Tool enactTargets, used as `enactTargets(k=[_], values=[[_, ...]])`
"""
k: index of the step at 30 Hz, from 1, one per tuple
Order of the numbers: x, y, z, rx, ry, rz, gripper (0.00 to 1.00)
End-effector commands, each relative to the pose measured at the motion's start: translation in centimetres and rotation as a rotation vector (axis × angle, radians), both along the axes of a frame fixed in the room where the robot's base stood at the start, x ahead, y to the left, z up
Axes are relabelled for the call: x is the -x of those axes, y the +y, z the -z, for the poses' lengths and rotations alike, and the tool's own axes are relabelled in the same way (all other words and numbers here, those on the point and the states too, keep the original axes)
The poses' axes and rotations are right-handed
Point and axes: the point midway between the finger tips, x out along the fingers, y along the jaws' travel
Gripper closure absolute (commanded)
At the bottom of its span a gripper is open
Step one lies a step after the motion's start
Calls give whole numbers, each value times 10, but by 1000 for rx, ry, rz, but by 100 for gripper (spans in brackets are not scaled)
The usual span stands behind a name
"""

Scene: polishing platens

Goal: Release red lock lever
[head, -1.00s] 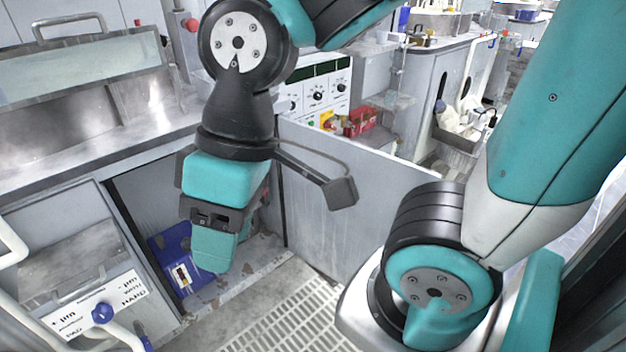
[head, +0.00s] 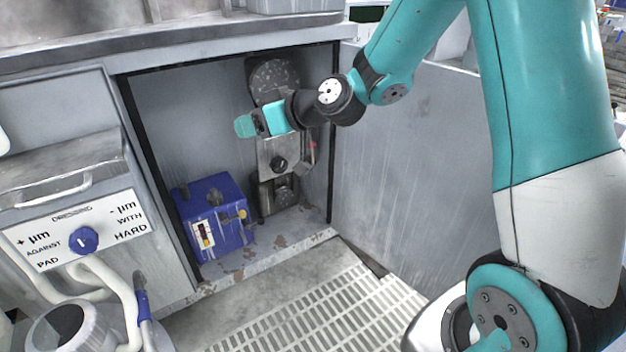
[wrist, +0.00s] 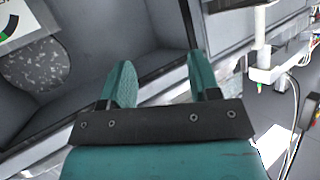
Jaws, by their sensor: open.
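A small red part (head: 311,146) shows just right of a grey metal unit with a black knob (head: 279,163) inside the open cabinet. It may be the red lock lever, but it is too small to make out its shape. My gripper (head: 243,126) is in front of the upper part of this unit, pointing left, and hides some of it. In the wrist view its two teal fingers (wrist: 160,72) are spread with nothing between them. No red lever can be made out in the wrist view.
A blue box (head: 232,238) stands on the cabinet floor, left of the unit. The open grey door (head: 410,160) is to the right. A speckled round plate (head: 273,74) tops the unit and also shows in the wrist view (wrist: 32,66). Floor grating (head: 300,325) lies in front.

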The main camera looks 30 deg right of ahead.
Motion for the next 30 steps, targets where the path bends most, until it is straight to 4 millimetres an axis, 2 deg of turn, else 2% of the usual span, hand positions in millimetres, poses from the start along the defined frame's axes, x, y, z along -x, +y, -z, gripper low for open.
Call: enactTargets(k=[1,6,9,13,15,18,23,30], values=[[-18,-22,54,-11,-46,66,44],[-64,-102,148,-15,-232,311,44],[-76,-150,199,6,-316,458,44],[-80,-201,248,40,-385,618,44],[-79,-220,265,57,-406,680,44],[-77,-236,278,71,-424,734,44],[-82,-243,277,81,-433,755,44],[-112,-246,274,80,-436,750,44]])
